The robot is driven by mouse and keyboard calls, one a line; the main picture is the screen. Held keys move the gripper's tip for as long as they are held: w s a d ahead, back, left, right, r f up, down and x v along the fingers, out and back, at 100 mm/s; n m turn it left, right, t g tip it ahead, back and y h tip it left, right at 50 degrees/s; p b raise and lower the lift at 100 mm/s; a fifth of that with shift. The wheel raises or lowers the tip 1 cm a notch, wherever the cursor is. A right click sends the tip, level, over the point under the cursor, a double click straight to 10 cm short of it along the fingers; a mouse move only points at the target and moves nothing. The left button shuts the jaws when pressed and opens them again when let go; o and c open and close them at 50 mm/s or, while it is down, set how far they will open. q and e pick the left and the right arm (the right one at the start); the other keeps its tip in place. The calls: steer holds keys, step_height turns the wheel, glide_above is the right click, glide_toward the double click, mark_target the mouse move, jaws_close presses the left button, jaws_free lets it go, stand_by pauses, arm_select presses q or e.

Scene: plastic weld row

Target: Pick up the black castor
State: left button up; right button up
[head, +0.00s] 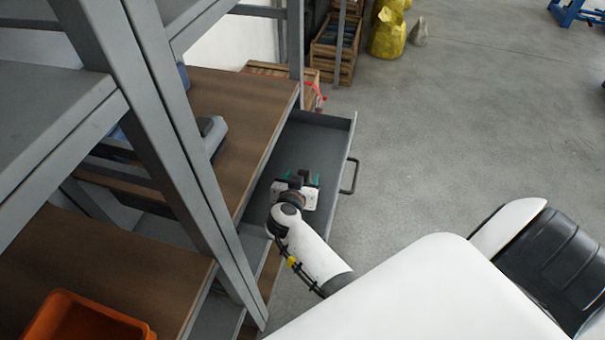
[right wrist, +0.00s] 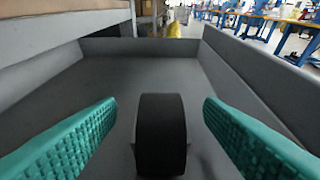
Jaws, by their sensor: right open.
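The black castor (right wrist: 161,134) stands upright on the floor of an open grey drawer (head: 322,128). In the right wrist view it sits between the two green ribbed fingers of my right gripper (right wrist: 160,130), with a gap on each side. In the head view my right gripper (head: 299,178) is inside the drawer, and the castor shows as a dark shape (head: 304,176) at its fingers. The right gripper is open. My left gripper is in neither view.
An orange bin (head: 85,318) is at lower left. The floor at right is clear.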

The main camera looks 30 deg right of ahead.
steer(key=shift+r, duration=0.1)
steer(key=shift+c, duration=0.3)
steer(key=c, duration=1.2)
steer(key=shift+c, duration=0.4)
